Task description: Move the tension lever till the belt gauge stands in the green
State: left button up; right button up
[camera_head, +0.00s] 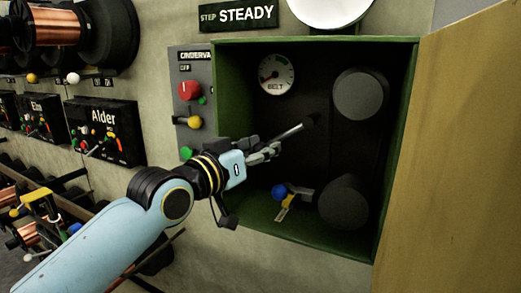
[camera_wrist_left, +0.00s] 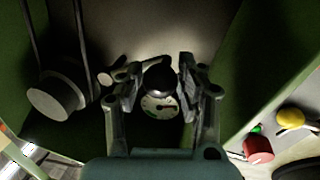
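The belt gauge (camera_head: 276,75) is a white round dial at the upper left inside the open green cabinet. Its needle seems to point to the lower left, at the red; green lies on the right. A grey lever (camera_head: 289,133) runs from a dark pivot on the back panel down left to my left gripper (camera_head: 266,152). In the left wrist view the lever's black knob (camera_wrist_left: 160,77) lies between the spread fingers of my left gripper (camera_wrist_left: 158,88), with no clear grip on it. The gauge (camera_wrist_left: 160,106) shows behind it. My right gripper is out of view.
Two grey pulleys (camera_head: 360,95) (camera_head: 344,201) stand at the cabinet's right, and a blue-knobbed lever (camera_head: 279,192) low down. The green cabinet frame (camera_head: 320,42) and open wooden door (camera_head: 468,150) bound the space. A red knob (camera_head: 189,90) is on a panel outside left.

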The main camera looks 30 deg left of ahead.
pick_arm(q)
grip_shut()
jog(key=shift+w, duration=0.1)
jog(key=r+m+p, duration=0.1)
jog(key=m+p, duration=0.1)
jog(key=a+r+m+p, duration=0.1)
jog(key=r+m+p, duration=0.1)
jog(key=shift+a+r+g+y+p, duration=0.15)
jog(key=shift+g+y+p, duration=0.15)
jog(key=shift+g, duration=0.1)
jog(key=shift+a+r+m+g+y+p, duration=0.1)
jog(key=shift+r+m+g+y+p, duration=0.2)
jog(key=shift+r+m+p, duration=1.2)
jog(key=shift+f, duration=0.2)
